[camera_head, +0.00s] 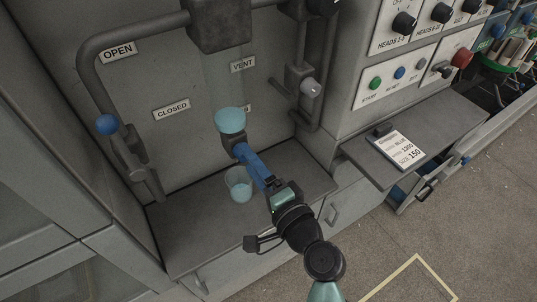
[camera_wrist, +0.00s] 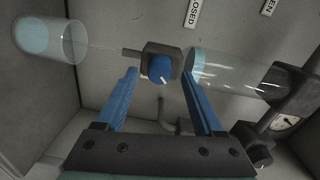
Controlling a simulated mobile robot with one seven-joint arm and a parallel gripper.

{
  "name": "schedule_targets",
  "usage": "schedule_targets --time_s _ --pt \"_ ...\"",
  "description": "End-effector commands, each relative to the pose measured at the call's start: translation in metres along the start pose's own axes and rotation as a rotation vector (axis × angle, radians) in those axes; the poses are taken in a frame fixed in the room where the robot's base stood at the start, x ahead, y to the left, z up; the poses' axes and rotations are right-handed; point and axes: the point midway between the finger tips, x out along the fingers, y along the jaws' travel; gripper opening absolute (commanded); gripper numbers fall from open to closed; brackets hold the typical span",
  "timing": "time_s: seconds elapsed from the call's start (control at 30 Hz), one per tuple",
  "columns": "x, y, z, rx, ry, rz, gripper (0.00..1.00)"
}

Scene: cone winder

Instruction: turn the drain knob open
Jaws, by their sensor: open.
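The drain knob (camera_wrist: 160,68) is a small blue knob with a white mark, on a dark valve block (camera_wrist: 150,48) below a clear sight glass (camera_wrist: 238,74) holding light-blue liquid. In the wrist view my gripper (camera_wrist: 158,73) is open, with one blue finger on each side of the knob. I cannot tell whether the fingers touch it.
A bent pipe with a blue ball-ended lever (camera_head: 107,124) is at left, near the OPEN (camera_head: 118,51) and CLOSED (camera_head: 171,109) labels. A shelf with a card (camera_head: 398,150) juts out at right.

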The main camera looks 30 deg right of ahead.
Motion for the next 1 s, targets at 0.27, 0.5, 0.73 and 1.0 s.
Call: schedule_targets --time_s 0.27,0.5,0.73,1.0 --pt "-0.058 0.005 0.000 0.001 0.003 0.004 0.70" --pt "-0.103 0.004 0.000 0.001 0.002 0.004 0.70" --pt "-0.120 0.001 0.000 0.000 0.000 0.001 0.70" --pt "-0.121 0.000 0.000 0.000 0.000 0.001 0.70"
